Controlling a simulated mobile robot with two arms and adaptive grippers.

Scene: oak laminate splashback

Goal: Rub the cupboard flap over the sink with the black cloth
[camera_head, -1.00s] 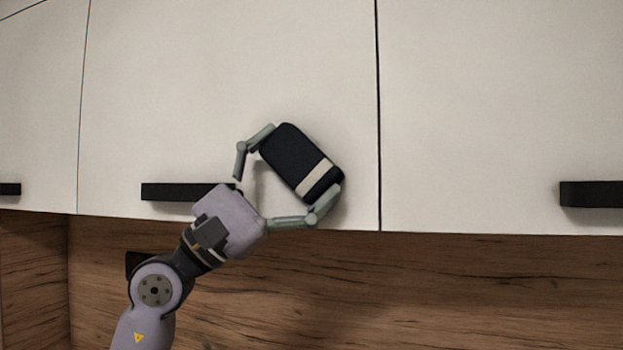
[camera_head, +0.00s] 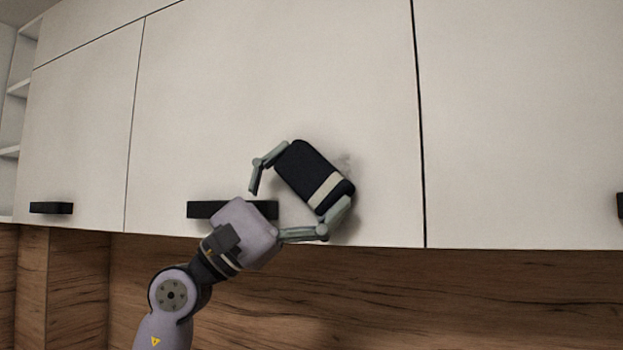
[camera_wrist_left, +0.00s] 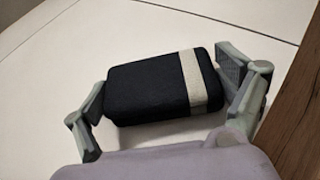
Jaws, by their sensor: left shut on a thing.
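The black cloth (camera_head: 308,172) is a thick, rounded pad with a pale stripe near one end. My left gripper (camera_head: 312,182) is shut on it, one finger at each end. The pad lies close against the white cupboard flap (camera_head: 370,90), near its lower right part; I cannot tell whether it touches. A faint grey smudge shows on the flap just right of the pad. In the left wrist view the cloth (camera_wrist_left: 160,85) sits between both fingers with the white panel behind it. My right gripper is in neither view.
The flap's black handle (camera_head: 205,209) is partly behind my left gripper. Neighbouring white doors with black handles (camera_head: 50,208) stand on both sides. Open shelves (camera_head: 14,120) show at far left. A wood splashback (camera_head: 480,300) runs below.

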